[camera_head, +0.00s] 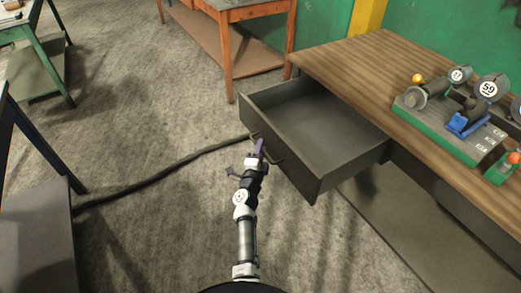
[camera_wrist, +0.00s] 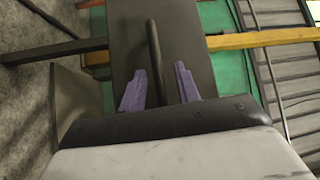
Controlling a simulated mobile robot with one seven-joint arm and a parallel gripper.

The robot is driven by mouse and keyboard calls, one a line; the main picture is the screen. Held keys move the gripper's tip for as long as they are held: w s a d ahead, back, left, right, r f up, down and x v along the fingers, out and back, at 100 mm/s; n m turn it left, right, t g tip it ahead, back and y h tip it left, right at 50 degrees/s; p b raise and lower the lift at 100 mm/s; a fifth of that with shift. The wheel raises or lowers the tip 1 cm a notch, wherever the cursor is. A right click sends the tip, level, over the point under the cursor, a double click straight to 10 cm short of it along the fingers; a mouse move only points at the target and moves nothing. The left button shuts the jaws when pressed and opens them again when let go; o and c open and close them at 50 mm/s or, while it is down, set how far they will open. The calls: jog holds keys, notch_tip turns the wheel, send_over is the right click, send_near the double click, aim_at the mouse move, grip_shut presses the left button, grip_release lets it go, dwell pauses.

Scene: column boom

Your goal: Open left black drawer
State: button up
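The black drawer (camera_head: 301,181) is pulled far out from under the wooden-topped workbench (camera_head: 352,60) in the head view, and its inside is empty. Its bar handle (camera_head: 276,158) is on the front face. My gripper (camera_head: 260,150) is at that handle. In the wrist view, the two purple fingers of my gripper (camera_wrist: 160,78) are apart, with the dark handle bar (camera_wrist: 153,50) running between them. Gaps show on both sides of the bar. The dark drawer front (camera_wrist: 190,25) lies behind it.
A green fixture (camera_head: 440,125) with round numbered parts stands on the workbench. An orange-legged table (camera_head: 228,45) is behind. A dark cable (camera_head: 165,172) crosses the floor. A dark-framed stand (camera_head: 35,225) is at the left.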

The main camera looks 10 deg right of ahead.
jog(key=shift+s, duration=0.1)
jog(key=v, duration=1.3)
jog(key=shift+s+a, duration=0.25)
jog(key=shift+s, duration=0.05)
